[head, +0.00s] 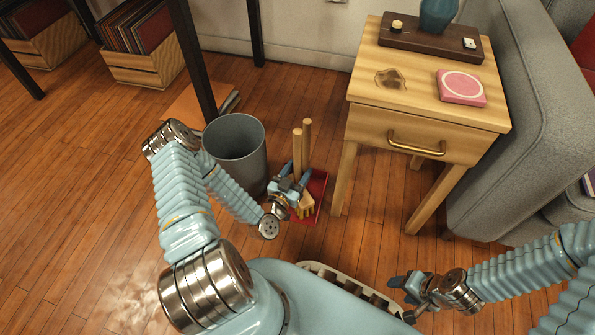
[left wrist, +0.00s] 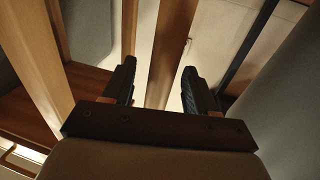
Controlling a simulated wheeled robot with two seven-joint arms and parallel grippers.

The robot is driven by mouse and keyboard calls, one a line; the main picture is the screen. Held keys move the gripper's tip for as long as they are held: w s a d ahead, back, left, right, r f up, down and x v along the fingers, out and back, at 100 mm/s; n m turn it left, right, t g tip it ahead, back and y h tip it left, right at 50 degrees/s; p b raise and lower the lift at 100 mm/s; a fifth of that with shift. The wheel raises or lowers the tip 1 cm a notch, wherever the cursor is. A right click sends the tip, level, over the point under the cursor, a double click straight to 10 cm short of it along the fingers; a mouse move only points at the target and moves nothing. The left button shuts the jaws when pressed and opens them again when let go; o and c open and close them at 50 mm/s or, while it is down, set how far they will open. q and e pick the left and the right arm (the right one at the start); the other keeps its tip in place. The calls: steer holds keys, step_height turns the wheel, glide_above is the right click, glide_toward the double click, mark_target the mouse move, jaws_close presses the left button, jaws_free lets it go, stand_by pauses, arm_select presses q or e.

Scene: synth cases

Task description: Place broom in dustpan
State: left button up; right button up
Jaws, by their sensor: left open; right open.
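The broom has a wooden handle (head: 297,150) and yellowish bristles (head: 306,207). It stands upright, its bristles showing over the red dustpan (head: 319,187) on the floor; I cannot tell whether they touch the pan. A second wooden handle (head: 307,137) rises close behind it, seemingly the dustpan's. My left gripper (head: 290,183) is open low by the broom and hides part of it. In the left wrist view a wooden handle (left wrist: 174,45) shows between the open fingers (left wrist: 158,88). My right gripper (head: 401,288) is open and empty at the lower right, away from both.
A grey bin (head: 236,143) stands just left of the broom. A wooden side table (head: 420,115) with a drawer stands close on the right, a grey sofa (head: 508,120) beyond it. Dark table legs (head: 192,60) rise behind the bin.

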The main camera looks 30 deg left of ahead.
arm_select(q)
steer(key=shift+s+r, duration=0.1)
steer(key=shift+r, duration=0.1)
steer(key=s+p, duration=0.1)
steer(key=s, duration=1)
steer(key=shift+s+d+p, duration=0.25)
steer(key=shift+s+p, duration=0.15)
